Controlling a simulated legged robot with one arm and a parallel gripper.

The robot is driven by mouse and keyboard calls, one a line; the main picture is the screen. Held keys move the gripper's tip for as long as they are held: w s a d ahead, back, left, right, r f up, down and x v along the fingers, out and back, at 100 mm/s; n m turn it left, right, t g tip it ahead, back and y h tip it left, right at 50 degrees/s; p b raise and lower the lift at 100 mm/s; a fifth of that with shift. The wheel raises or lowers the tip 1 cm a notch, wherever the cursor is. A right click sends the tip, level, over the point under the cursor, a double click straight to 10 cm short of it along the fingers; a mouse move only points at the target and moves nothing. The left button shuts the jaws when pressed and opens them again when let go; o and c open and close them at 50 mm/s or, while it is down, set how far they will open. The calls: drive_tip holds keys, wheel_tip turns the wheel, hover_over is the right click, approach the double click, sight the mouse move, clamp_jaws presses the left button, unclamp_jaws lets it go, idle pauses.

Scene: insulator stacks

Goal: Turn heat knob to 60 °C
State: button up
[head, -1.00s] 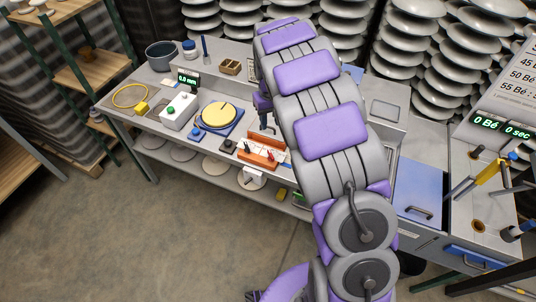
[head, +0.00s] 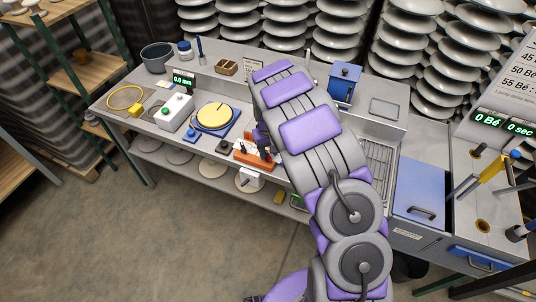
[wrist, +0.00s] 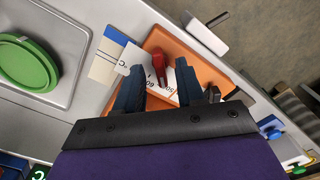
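The heat unit is an orange block (head: 243,160) with a white panel on the worktable's front edge. In the wrist view, the orange block (wrist: 212,73) carries a white dial plate (wrist: 138,70) with printed numbers, 60 and 50 among them. In the head view my arm hides most of the gripper.
A yellow disc on a blue base (head: 213,117) and a white box with a green button (head: 174,112) stand left of the orange block. A blue box (head: 344,83) stands at the back. In the wrist view a green round lid (wrist: 28,62) lies left.

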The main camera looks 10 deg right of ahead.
drive_tip(key=shift+d+f, duration=0.1)
drive_tip(key=shift+f, duration=0.55)
drive_tip(key=shift+c, duration=0.4)
clamp_jaws()
